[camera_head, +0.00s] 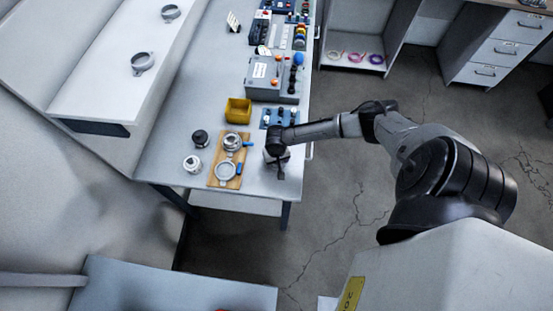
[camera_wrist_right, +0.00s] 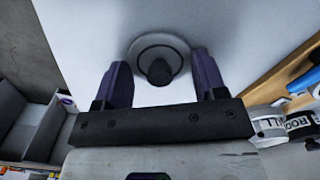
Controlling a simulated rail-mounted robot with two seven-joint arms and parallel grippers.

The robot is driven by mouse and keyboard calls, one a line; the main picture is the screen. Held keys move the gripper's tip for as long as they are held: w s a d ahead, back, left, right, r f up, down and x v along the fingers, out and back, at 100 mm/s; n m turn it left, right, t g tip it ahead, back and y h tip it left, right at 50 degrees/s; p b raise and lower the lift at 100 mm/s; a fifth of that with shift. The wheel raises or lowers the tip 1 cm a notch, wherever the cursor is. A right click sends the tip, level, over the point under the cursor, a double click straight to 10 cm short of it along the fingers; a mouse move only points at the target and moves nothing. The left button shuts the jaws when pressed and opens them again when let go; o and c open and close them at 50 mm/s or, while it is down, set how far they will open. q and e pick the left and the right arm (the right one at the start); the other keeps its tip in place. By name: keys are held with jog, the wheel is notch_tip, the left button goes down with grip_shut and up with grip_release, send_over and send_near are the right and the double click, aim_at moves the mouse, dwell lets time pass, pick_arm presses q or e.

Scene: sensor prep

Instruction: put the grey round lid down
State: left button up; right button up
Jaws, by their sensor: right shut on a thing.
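The grey round lid (camera_wrist_right: 145,47), with a dark knob (camera_wrist_right: 160,71) in its middle, lies between the two purple fingers of my right gripper (camera_wrist_right: 161,72) in the right wrist view. The gripper is shut on it. The white table top is behind the lid; I cannot tell whether the lid touches it. In the head view my right gripper (camera_head: 277,163) points down over the table's right edge area, right of the wooden board, and the lid is mostly hidden there. My left gripper is not in view.
A yellow bin (camera_head: 238,111) and grey device boxes (camera_head: 262,78) are farther back. The table's front right corner looks clear.

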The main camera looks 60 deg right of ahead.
jog(key=shift+f, duration=0.1)
jog(key=o, duration=0.9)
notch_tip(320, 180, up, 11)
jog(key=p, duration=0.1)
jog(key=s+a+n+t+y, duration=0.1)
jog(key=s+a+n, duration=0.3)
jog(key=a, duration=0.6)
jog(key=s+a+n+t+y, duration=0.1)
jog(key=s+a+n, duration=0.25)
jog(key=a, duration=0.55)
jog(key=s+r+n, duration=0.1)
jog(key=s+r, duration=0.1)
jog(key=s+a+r+n+t+h, duration=0.1)
jog(key=s+r, duration=0.2)
jog(key=s+r+n, duration=0.1)
jog(key=s+r, duration=0.1)
jog(key=r, duration=0.1)
jog(key=shift+s+a+t+h, duration=0.2)
jog(key=shift+a+t+h, duration=0.1)
jog(key=shift+a+h, duration=0.1)
